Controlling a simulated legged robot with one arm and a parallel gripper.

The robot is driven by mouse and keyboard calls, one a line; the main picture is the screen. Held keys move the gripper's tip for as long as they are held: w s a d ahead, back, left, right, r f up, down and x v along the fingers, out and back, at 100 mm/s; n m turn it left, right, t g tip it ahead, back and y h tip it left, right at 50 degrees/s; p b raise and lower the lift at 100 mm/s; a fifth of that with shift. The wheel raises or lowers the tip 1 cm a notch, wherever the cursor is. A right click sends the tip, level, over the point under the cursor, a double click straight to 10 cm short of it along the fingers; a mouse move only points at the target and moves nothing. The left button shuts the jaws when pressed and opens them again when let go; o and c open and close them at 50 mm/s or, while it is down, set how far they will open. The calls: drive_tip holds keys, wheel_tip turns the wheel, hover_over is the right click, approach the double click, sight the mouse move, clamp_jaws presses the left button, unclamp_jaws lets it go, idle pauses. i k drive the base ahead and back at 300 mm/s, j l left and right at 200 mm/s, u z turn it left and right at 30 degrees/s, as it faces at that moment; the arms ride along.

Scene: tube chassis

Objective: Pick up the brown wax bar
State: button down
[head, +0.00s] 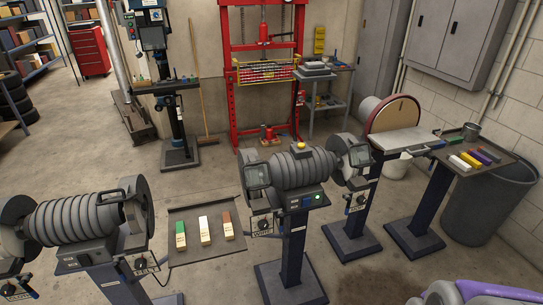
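The brown wax bar (228,225) is the rightmost of three bars on a dark flat tray (183,255) between the two bench grinders. It has a brown upper part and a pale lower part with a small label. A white bar (204,231) lies to its left, and a green-topped bar (180,235) lies further left. The three bars are apart from each other, and nothing covers the brown one.
A grinder on a pedestal (85,217) stands left of the tray, and another (296,175) stands right of it. A disc sander (393,125) and a second tray (456,179) with several coloured bars are further right. Concrete floor (200,285) is open in front of the tray.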

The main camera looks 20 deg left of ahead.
sight(226, 218)
drive_tip(key=u, duration=1.25)
